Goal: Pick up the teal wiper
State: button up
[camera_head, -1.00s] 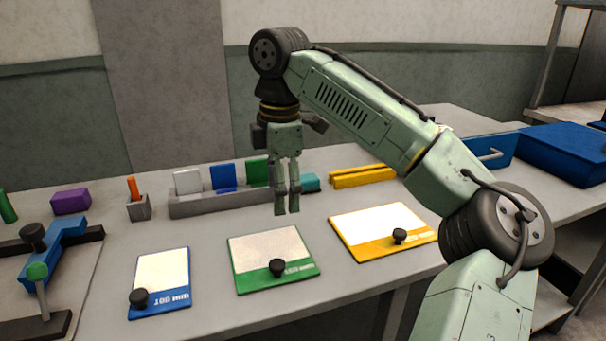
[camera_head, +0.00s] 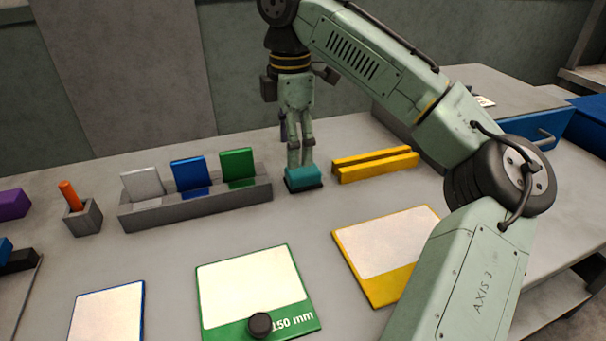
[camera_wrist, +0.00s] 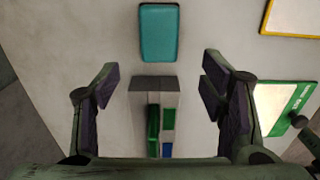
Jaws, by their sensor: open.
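The teal wiper (camera_head: 303,178) is a small teal block with a dark base. It sits on the grey table between the grey slotted rack and the yellow rails. In the wrist view the wiper (camera_wrist: 159,32) lies at the top middle, ahead of the fingertips and in line with the gap between them. My gripper (camera_head: 300,158) points down at the wiper in the head view, its fingers just behind or above it. In the wrist view my gripper (camera_wrist: 157,85) is open with nothing between its pads. I cannot tell its exact height above the wiper.
The grey rack (camera_head: 195,207) with white, blue and green plates stands left of the wiper. Yellow rails (camera_head: 375,165) stand close on its right. A green-framed board (camera_head: 309,322) and a yellow-framed board (camera_head: 390,285) lie in front. Bare table lies directly before the wiper.

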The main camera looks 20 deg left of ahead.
aim_at(293, 171)
jog(key=shift+w+f, duration=0.1)
jog(key=shift+f, duration=3.4)
jog(key=shift+c, duration=0.6)
jog(key=c, duration=1.2)
jog(key=shift+c, duration=0.2)
notch_tip(293, 171, up, 10)
jog(key=shift+r+p, duration=0.1)
jog(key=shift+p, duration=0.25)
jog(key=o, duration=0.6)
jog(key=shift+d, duration=0.1)
jog(key=c, duration=0.4)
